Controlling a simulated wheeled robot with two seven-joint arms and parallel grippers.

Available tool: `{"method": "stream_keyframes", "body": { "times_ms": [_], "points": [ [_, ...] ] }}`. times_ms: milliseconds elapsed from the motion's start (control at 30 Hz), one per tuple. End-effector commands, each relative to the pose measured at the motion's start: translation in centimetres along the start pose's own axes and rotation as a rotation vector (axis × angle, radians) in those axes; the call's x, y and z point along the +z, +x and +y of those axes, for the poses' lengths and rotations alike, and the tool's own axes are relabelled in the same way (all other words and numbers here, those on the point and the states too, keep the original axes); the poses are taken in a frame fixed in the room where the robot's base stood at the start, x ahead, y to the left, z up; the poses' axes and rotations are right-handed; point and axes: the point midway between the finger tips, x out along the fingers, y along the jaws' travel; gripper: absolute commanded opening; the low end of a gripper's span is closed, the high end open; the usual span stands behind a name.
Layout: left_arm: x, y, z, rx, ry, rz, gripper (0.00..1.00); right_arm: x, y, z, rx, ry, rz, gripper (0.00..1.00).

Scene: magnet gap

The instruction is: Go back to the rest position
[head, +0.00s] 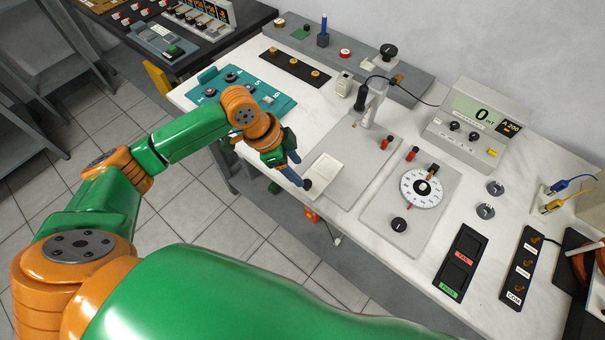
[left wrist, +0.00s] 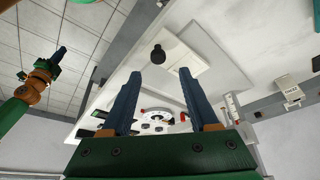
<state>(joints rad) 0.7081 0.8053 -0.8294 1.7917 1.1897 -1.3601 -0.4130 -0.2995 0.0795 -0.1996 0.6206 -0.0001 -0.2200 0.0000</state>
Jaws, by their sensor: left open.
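My left gripper (head: 297,167) is open above the front edge of the white bench, beside a white tray (head: 326,171). In the left wrist view its two blue fingers (left wrist: 162,100) stand apart with nothing between them. A black knob (left wrist: 158,54) beyond the fingertips shows against the pale tray. In the head view a black knob (head: 307,184) shows near a fingertip; I cannot tell whether they touch. My right gripper (left wrist: 60,52) shows small at the left of the left wrist view, its jaws too small to judge. It is outside the head view.
A grey plate with a dial (head: 422,188), a meter (head: 472,118) and a PASS/FAIL tray (head: 460,262) stand on the bench (head: 389,281). A teal panel (head: 272,97) lies behind my left wrist. Tiled floor (head: 205,215) lies free before the bench.

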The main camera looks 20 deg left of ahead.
Motion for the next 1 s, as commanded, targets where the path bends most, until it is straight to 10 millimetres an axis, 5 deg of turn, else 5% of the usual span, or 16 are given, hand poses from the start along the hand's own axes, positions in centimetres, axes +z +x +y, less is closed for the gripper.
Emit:
{"method": "stream_keyframes", "body": {
  "times_ms": [533, 767, 1000],
  "points": [
    [-0.1, -0.4, 0.5, 0.003, 0.002, 0.0, 0.6, 0.1, 0.1, 0.0, 0.0, 0.0, -0.001, 0.0],
    [-1.3, 4.2, 7.3, -0.024, -0.105, 0.073, 0.6, 0.1, 0.1, 0.0, 0.0, -0.001, -0.002, 0.0],
    [2.0, 4.5, 10.2, -0.159, -0.461, 0.08, 0.6, 0.1, 0.1, 0.0, 0.001, -0.001, -0.002, 0.0]
  ]
}}
